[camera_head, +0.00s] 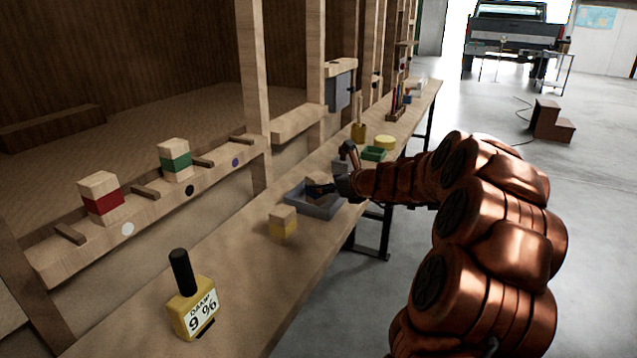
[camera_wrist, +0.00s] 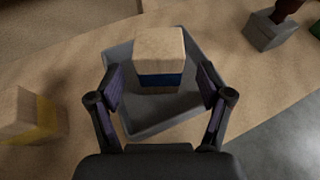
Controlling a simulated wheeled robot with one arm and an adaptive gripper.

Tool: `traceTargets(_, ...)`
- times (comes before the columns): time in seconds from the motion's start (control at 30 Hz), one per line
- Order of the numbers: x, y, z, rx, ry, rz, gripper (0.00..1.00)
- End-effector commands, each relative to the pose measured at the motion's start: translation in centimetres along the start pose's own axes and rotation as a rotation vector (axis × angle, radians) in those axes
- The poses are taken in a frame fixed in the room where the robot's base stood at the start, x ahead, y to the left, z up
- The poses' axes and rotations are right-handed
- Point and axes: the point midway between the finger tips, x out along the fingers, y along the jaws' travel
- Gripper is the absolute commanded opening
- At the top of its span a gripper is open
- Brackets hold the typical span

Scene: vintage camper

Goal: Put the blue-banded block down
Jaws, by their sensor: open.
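The blue-banded block (camera_wrist: 160,50) is pale wood with a dark blue band, and appears to stand upright in the grey tray (camera_wrist: 148,118) in the wrist view. The tray also shows on the bench in the head view (camera_head: 313,208), where my gripper mostly hides the block. My gripper (camera_wrist: 160,90) is open, with one finger on each side of the block's near end. Gaps show between both fingers and the block, so it is not gripped.
A yellow-banded block (camera_head: 283,222) stands on the bench beside the tray. A yellow moisture meter (camera_head: 193,308) is nearer. Red-banded (camera_head: 102,198) and green-banded (camera_head: 175,160) blocks stand on the ledge at left. A green tray (camera_head: 374,153) and yellow round item (camera_head: 385,142) lie beyond.

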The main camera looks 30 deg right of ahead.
Motion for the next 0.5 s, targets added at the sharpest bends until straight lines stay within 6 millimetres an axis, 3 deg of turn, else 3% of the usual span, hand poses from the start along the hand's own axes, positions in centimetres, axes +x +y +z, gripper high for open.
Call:
traceTargets(0.2,-4.5,-0.1,0.3,0.000,-0.003,-0.003,0.79)
traceTargets(0.5,-7.2,0.1,0.1,0.000,-0.001,0.001,0.79)
